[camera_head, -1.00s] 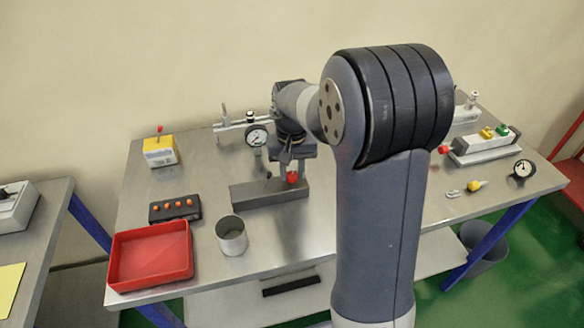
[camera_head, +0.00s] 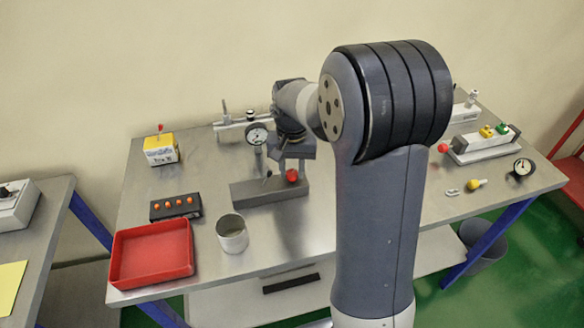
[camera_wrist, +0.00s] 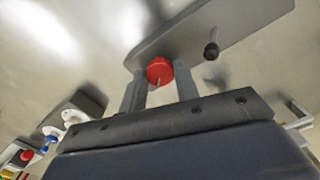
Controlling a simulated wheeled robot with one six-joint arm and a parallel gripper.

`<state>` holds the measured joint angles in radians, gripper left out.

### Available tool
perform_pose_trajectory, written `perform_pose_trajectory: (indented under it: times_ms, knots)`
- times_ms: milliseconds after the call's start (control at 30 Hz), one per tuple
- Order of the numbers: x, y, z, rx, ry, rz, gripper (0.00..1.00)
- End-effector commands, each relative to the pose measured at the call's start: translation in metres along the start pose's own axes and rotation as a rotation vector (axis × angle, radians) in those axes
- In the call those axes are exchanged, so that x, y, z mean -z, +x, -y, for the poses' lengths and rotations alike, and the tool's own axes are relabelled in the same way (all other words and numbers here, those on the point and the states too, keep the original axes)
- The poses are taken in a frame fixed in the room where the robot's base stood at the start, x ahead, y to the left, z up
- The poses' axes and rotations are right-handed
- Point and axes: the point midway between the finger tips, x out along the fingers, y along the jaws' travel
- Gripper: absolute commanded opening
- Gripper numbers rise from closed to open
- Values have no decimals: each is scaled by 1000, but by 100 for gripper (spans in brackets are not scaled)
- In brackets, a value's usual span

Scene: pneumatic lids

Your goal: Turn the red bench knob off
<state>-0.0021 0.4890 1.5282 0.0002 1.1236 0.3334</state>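The red bench knob (camera_head: 292,175) is on a grey block (camera_head: 262,193) near the middle of the bench. In the wrist view the round red knob (camera_wrist: 160,70) shows a thin pale line on its face. My gripper (camera_wrist: 159,80) is over it with its two fingers apart, one on each side of the knob. Narrow gaps seem to show between the fingers and the knob, so it looks open. In the head view my gripper (camera_head: 292,160) is just above the block, partly hidden by my wrist.
A black lever (camera_wrist: 211,50) stands on the same block. A pressure gauge (camera_head: 257,134) is behind it. A grey cup (camera_head: 232,233), a red tray (camera_head: 150,255) and a black box with orange buttons (camera_head: 175,207) stand to the left. Bare bench lies right of the block.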

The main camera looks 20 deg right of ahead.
Motion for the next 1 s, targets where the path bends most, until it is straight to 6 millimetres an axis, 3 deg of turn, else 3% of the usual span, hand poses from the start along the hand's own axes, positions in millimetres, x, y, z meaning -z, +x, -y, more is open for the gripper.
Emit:
perform_pose_trajectory:
  times_ms: [233, 567, 1000]
  knots:
    - [0, 0, 0, 0, -1, 0, 49]
    - [0, -8, 0, 0, -2, -1, 49]
    - [1, -88, 0, 1, -1, -3, 49]
